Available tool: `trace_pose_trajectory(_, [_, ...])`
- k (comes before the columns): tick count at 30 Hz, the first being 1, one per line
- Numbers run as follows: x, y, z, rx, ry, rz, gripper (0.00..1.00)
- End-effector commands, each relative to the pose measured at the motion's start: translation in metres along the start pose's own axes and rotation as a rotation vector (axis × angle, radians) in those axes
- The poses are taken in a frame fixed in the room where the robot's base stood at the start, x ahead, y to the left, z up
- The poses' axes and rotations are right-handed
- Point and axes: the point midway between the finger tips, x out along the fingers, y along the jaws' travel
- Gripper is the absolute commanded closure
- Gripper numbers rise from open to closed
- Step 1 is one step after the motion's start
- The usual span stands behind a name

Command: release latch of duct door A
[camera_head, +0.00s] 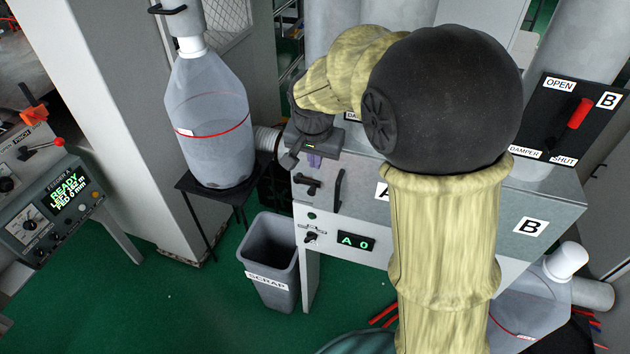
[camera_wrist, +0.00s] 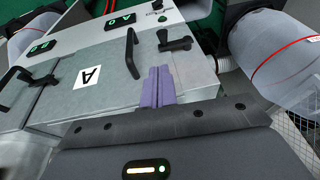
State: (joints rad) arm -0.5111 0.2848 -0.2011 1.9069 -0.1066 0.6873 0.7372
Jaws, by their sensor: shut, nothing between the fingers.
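Duct door A is a grey metal panel on the cabinet front, marked with a white "A" label (camera_wrist: 87,77); my arm covers much of it in the head view. Its black latch (camera_head: 307,183) sits left of a black upright bar handle (camera_head: 339,190). The wrist view shows the latch (camera_wrist: 174,42) and the handle (camera_wrist: 132,53) from above, turned about. My gripper (camera_head: 314,160) is just above the latch in the head view. Its purple fingers (camera_wrist: 158,72) are together and empty, apart from the latch and handle in the wrist view. Whether they touch the door is unclear.
A grey scrap bin (camera_head: 268,262) stands below left of the cabinet. A large clear bottle (camera_head: 207,120) stands on a dark stand to the left. A panel reading "A 0" (camera_head: 356,242) lies below the door. The second door's latch (camera_wrist: 40,78) shows at left in the wrist view.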

Motion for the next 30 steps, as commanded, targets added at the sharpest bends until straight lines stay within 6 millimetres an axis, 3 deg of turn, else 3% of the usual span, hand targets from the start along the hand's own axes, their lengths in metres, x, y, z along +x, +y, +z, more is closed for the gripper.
trace_pose_trajectory(9, [0.056,0.001,0.0,-0.001,-0.003,0.004,1.0])
trace_pose_trajectory(16, [0.088,-0.004,0.008,-0.004,-0.001,0.002,1.0])
trace_pose_trajectory(21, [0.1,-0.004,0.011,-0.001,0.0,0.002,1.0])
trace_pose_trajectory(30, [0.102,-0.003,0.01,0.004,0.002,0.002,1.0])
